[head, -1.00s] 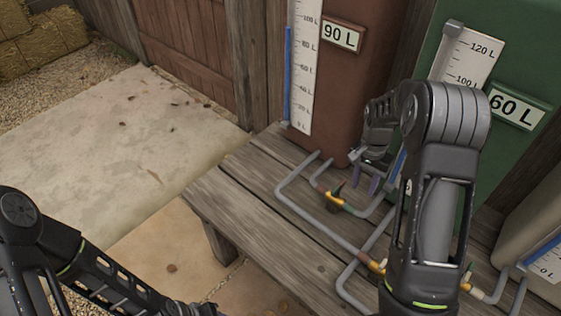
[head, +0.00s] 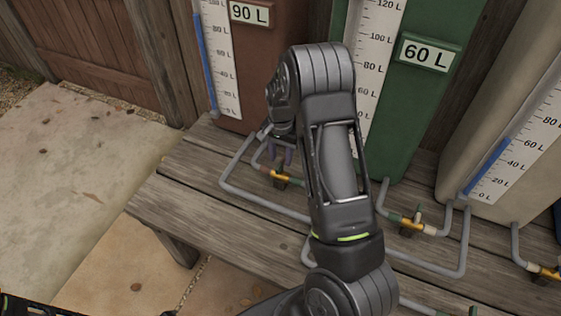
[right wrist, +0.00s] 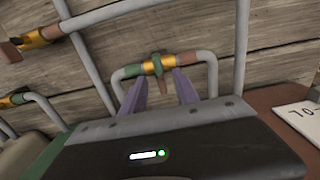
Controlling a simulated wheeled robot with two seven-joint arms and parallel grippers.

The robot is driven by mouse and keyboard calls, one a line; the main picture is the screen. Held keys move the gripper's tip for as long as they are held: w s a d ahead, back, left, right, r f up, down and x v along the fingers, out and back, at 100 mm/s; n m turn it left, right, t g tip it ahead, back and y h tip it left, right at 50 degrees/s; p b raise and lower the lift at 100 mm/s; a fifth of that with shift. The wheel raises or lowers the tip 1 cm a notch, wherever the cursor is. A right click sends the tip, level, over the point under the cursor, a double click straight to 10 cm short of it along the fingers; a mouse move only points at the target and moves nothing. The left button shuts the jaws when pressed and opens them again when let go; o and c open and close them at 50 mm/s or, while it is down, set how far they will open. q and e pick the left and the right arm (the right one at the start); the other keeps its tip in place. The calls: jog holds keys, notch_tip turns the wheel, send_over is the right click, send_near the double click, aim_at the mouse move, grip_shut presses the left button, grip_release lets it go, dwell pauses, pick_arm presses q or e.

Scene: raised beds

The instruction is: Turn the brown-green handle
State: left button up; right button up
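The brown-green handle (head: 281,183) is a small dark lever on a yellow valve in the pipe between the brown tank (head: 262,60) and the green tank (head: 415,85). In the right wrist view the handle (right wrist: 158,63) stands crosswise to the pipe, with a green collar on one side and a brown one on the other. My right gripper (head: 283,153) is open, its purple fingers close to the valve. In the wrist view the gripper's fingertips (right wrist: 159,78) are spread on either side of the handle; contact cannot be told. My left gripper is out of view.
A wooden bench (head: 165,205) carries the tanks and grey pipes. A green-and-beige valve (head: 410,226) and another yellow valve (head: 546,272) lie to the right. Another valve (right wrist: 38,38) shows in the wrist view. My right forearm hides part of the pipework.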

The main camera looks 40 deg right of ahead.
aim_at(281, 162)
jog(key=shift+f, duration=1.7)
jog(key=shift+c, duration=0.3)
grip_shut()
